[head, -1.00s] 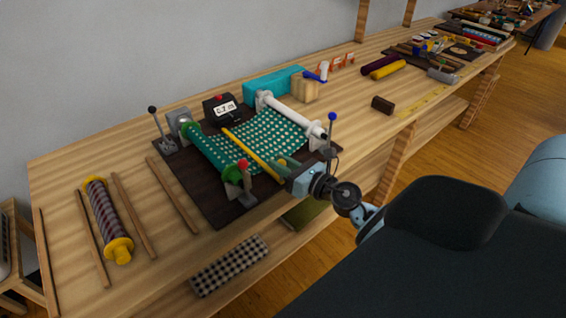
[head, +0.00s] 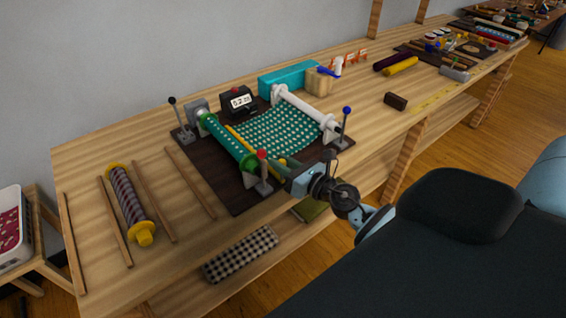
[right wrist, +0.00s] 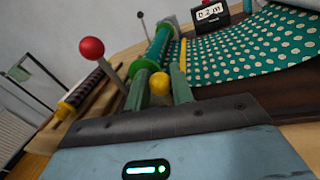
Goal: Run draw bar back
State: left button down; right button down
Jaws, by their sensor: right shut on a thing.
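The yellow draw bar (head: 238,137) lies across the green dotted cloth (head: 278,133), close beside the green roller (head: 226,140). My right gripper (head: 281,169) is at the bar's near end, shut on its yellow knob. In the right wrist view the knob (right wrist: 159,84) sits between the two green fingers, and the bar (right wrist: 183,53) runs away beyond it. The cloth spans from the green roller to the white roller (head: 303,107). My left gripper is not in view.
A red-knobbed lever (head: 263,172) stands just left of my right gripper. A blue-knobbed lever (head: 345,126) is to its right. A black counter (head: 238,102) stands behind. A striped roll (head: 130,203) and several wooden sticks lie at left.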

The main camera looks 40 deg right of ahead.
jog(key=shift+a, duration=0.25)
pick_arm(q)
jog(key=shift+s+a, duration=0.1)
pick_arm(e)
jog(key=c, duration=1.3)
grip_release()
jog(key=shift+a, duration=0.1)
jog(key=shift+o, duration=0.2)
jog(key=shift+s+d+f, duration=0.1)
jog(key=shift+s+d, duration=0.1)
jog(key=shift+s, duration=0.1)
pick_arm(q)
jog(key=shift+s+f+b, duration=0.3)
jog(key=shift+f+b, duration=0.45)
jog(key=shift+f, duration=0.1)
pick_arm(e)
jog(key=v, duration=0.7)
jog(key=shift+s, duration=0.1)
jog(key=shift+a, duration=0.1)
